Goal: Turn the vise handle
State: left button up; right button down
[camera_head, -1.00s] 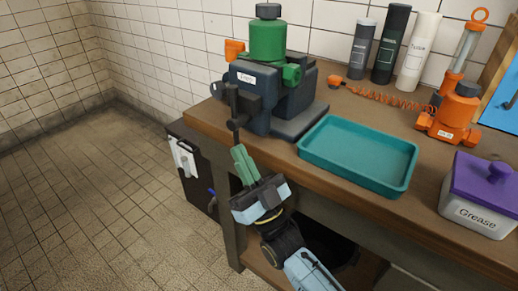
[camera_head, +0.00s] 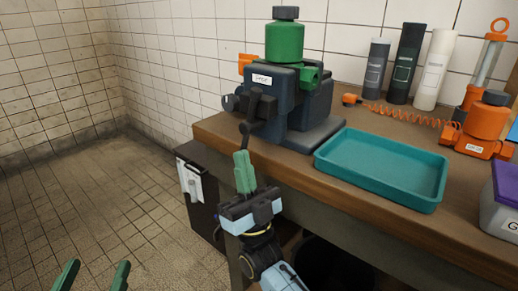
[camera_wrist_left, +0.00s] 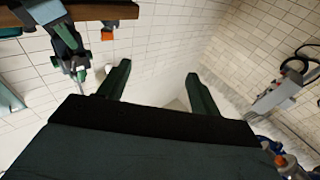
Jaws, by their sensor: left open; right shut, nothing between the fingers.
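The dark blue vise (camera_head: 300,108) stands on the bench's near-left corner and has a green capped container (camera_head: 285,42) at its jaws. Its dark handle (camera_head: 245,131) hangs down from the screw at the front left. My right gripper (camera_head: 241,154) is shut and empty, its green fingertips pointing up just below the handle's lower end. I cannot tell whether they touch. My left gripper (camera_head: 95,266) is open and empty at the bottom left, over the floor and far from the vise. Its spread fingers also show in the left wrist view (camera_wrist_left: 157,72).
A teal tray (camera_head: 440,190) lies right of the vise on the wooden bench (camera_head: 300,178). Behind it are an orange coiled hose (camera_head: 410,113), several upright tubes and an orange pump (camera_head: 486,127). A purple-lidded box (camera_head: 500,215) is at the right edge. Floor at left is clear.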

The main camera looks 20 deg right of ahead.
pick_arm(q)
jog(key=shift+s+r+t, duration=0.3)
jog(key=shift+r+t, duration=0.4)
jog(key=shift+r, duration=0.25)
dwell(1.2)
